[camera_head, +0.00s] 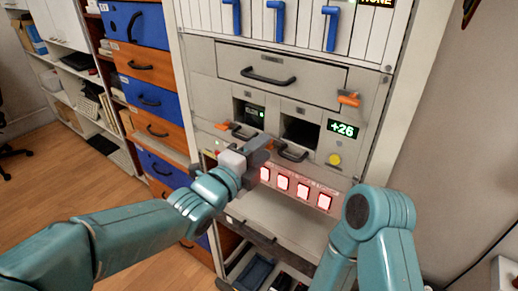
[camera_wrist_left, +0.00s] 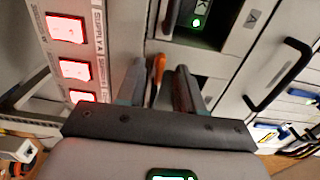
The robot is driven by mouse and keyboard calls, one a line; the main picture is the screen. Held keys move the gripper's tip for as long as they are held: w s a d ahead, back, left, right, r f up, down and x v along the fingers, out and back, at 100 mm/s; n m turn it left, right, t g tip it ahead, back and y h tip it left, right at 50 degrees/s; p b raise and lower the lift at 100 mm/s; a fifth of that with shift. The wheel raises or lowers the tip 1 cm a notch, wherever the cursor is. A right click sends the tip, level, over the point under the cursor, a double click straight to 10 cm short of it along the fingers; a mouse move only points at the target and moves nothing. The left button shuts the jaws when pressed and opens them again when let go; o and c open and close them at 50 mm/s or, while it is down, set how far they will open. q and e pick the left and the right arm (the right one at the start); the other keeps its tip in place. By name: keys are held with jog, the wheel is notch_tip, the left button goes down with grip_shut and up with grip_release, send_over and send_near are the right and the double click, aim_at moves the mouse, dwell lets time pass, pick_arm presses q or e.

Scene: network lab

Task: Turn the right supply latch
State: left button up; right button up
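In the head view my left gripper (camera_head: 262,150) is in front of the supply bays on the rack, beside the black handle (camera_head: 291,153) of the right bay. It covers the spot just left of that handle. In the left wrist view the gripper (camera_wrist_left: 158,85) has its two fingers apart. An orange latch (camera_wrist_left: 158,66) shows in the gap between them, seemingly the right supply latch; I cannot tell if a finger touches it. The left orange latch (camera_head: 222,126) is clear of the gripper in the head view. My right gripper is not in view.
Red-lit buttons (camera_head: 303,191) sit just below the bays. An orange latch (camera_head: 349,99) is by the drawer above. A green "+26" display (camera_head: 343,129) and a yellow button (camera_head: 334,159) are at right. Blue and orange drawers (camera_head: 150,95) stand at left.

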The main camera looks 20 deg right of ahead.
pick_arm(q)
grip_shut()
jog(key=n+b, duration=0.2)
jog(key=n, duration=1.5)
jog(key=shift+n, duration=0.4)
dwell(0.3)
